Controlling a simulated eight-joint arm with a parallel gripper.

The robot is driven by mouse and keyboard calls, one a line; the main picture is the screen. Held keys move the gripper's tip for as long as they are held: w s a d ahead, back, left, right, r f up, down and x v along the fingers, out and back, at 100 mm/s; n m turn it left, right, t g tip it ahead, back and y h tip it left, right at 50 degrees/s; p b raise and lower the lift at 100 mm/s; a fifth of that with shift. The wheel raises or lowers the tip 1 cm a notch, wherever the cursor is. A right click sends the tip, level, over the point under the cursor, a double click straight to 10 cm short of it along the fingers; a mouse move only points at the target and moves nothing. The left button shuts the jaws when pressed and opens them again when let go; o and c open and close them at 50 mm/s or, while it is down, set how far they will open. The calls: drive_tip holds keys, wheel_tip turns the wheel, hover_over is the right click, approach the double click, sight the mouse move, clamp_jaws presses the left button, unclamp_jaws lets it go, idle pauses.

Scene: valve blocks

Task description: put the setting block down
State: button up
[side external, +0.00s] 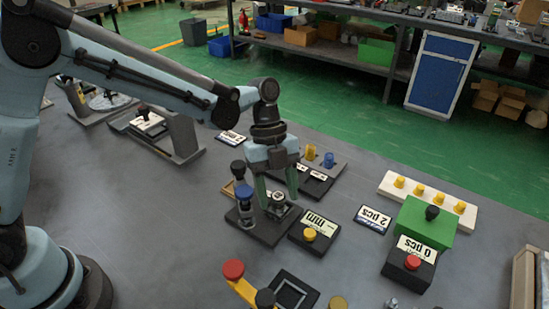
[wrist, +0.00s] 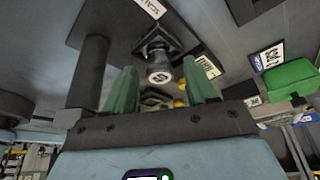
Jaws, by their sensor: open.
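A small grey round block with a pale marked top, which looks like the setting block (side external: 279,197), stands on a dark base plate (side external: 262,232) beside a post with a blue knob (side external: 243,191). In the wrist view the block (wrist: 159,72) shows between my green fingers, over a dark square seat. My gripper (side external: 278,202) points down with its fingers apart, one on each side of the block. Whether either finger touches it cannot be told. The block's lower part is partly hidden by the fingers in the side view.
A box labelled "mm" with a yellow button (side external: 309,234) stands just right of the base plate. A green box (side external: 425,220) and a red-button box (side external: 411,263) stand further right. A red-knobbed yellow lever (side external: 235,271) is in front. Open bench lies left.

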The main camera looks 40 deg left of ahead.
drive_tip(key=v, duration=1.2)
drive_tip(key=s+a+n+t+y, duration=0.1)
drive_tip(key=s+a+n+t, duration=0.3)
drive_tip(key=n, duration=0.8)
drive_tip(key=s+a+f+n+t+y, duration=0.1)
drive_tip(key=s+a+n+t+y, duration=0.1)
drive_tip(key=s+a+n+t, duration=0.3)
drive_tip(key=s+a+n, duration=0.3)
drive_tip(key=a+n, duration=0.1)
drive_tip(key=n, duration=0.3)
drive_tip(key=shift+f+n+t+y, duration=0.3)
drive_tip(key=shift+n, duration=0.1)
